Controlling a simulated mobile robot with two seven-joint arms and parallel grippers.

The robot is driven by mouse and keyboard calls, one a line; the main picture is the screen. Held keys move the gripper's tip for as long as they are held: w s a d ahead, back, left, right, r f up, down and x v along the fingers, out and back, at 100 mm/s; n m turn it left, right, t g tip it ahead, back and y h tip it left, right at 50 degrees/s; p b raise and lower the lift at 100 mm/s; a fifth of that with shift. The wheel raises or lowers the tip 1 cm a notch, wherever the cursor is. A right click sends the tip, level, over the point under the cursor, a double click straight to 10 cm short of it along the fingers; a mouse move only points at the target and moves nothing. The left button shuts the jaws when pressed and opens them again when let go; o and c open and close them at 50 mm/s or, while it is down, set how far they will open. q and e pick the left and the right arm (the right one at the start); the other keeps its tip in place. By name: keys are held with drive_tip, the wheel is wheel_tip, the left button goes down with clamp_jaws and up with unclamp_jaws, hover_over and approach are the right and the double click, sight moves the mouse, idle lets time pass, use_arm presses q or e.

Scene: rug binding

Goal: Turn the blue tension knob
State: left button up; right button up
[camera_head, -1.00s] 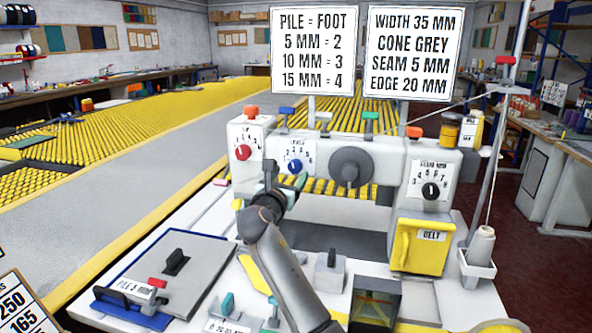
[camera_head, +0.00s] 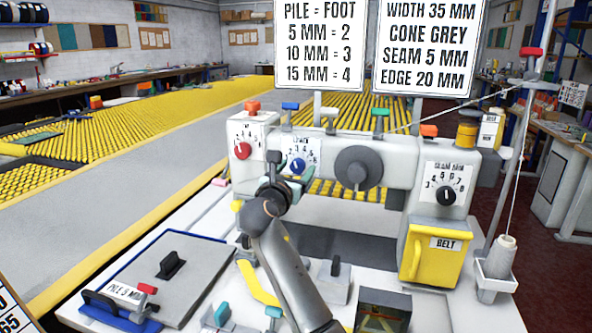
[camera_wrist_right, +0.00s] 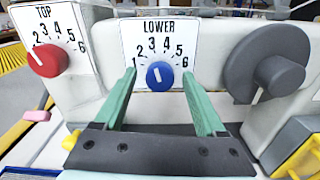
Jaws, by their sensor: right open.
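The blue tension knob (camera_head: 297,166) sits on a white LOWER dial on the front of the sewing machine. In the right wrist view the blue knob (camera_wrist_right: 160,75) carries a white pointer mark standing nearly upright, and the dial is numbered 1 to 6. My right gripper (camera_head: 288,180) is just in front of and below this knob in the head view. In the wrist view its two green fingers (camera_wrist_right: 159,78) are open, one to each side of the knob, with visible gaps and nothing between them. Whether the tips reach the knob's depth is unclear. My left gripper is not visible.
A red knob (camera_wrist_right: 48,60) on the TOP dial is left of the blue one. A grey handwheel (camera_head: 358,168) protrudes to the right. A black knob (camera_head: 446,196) and a yellow BELT cover (camera_head: 430,251) are farther right. Signs (camera_head: 428,45) stand behind the machine.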

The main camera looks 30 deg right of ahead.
clamp_jaws()
idle(0.5)
